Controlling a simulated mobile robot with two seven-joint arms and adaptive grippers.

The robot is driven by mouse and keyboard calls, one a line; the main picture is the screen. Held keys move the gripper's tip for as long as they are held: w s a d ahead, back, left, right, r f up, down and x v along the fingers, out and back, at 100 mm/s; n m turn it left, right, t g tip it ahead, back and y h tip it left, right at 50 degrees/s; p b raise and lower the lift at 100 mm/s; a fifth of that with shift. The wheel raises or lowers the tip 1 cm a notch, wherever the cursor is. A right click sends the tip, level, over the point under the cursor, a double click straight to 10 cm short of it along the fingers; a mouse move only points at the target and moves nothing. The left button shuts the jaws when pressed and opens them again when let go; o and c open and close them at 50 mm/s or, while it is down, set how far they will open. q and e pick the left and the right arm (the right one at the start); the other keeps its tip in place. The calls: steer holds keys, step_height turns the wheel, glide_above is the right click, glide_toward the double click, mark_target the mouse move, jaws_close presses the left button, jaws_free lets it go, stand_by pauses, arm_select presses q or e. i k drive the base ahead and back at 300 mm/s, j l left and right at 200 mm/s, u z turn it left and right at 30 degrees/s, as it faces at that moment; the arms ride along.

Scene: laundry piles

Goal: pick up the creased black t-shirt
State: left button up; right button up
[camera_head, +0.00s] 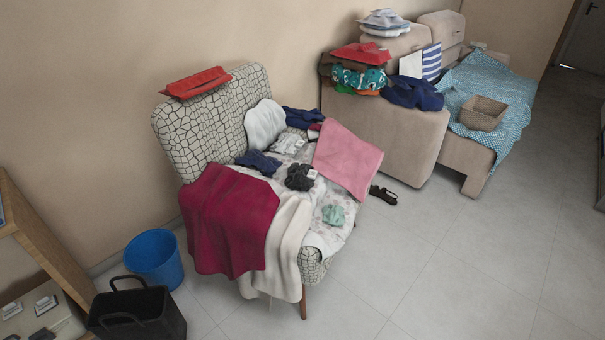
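A small crumpled black cloth (300,177), which looks like the creased black t-shirt, lies on the seat of the patterned armchair (208,128). It sits near the middle of the seat, left of a pink cloth (346,160). A pale patch or tag shows at its right edge. A dark navy crumpled cloth (258,163) lies to its left, and another navy cloth (303,118) lies behind it. Neither of my grippers is in view.
A blue bin (155,258) and a black basket (138,318) stand at front left. A sofa (400,140) with piled laundry stands behind. A dark sandal (383,195) lies on the floor. The floor at right is clear.

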mark_target(302, 176)
steer(key=i+l+u, duration=0.15)
steer(key=l, duration=0.15)
steer(key=i+l+u, duration=0.15)
steer(key=l, duration=0.15)
steer(key=i+l+u, duration=0.15)
steer(key=l, duration=0.15)
steer(key=i+l+u, duration=0.45)
steer(key=l, duration=0.25)
steer(key=i+l+u, duration=0.25)
steer(key=l, duration=0.2)
steer(key=i+l+u, duration=0.1)
steer(key=l+u, duration=0.15)
steer(key=l, duration=0.15)
steer(key=i+l+u, duration=0.2)
steer(key=l, duration=0.25)
steer(key=l+u, duration=0.25)
steer(key=l, duration=0.25)
steer(key=k, duration=0.05)
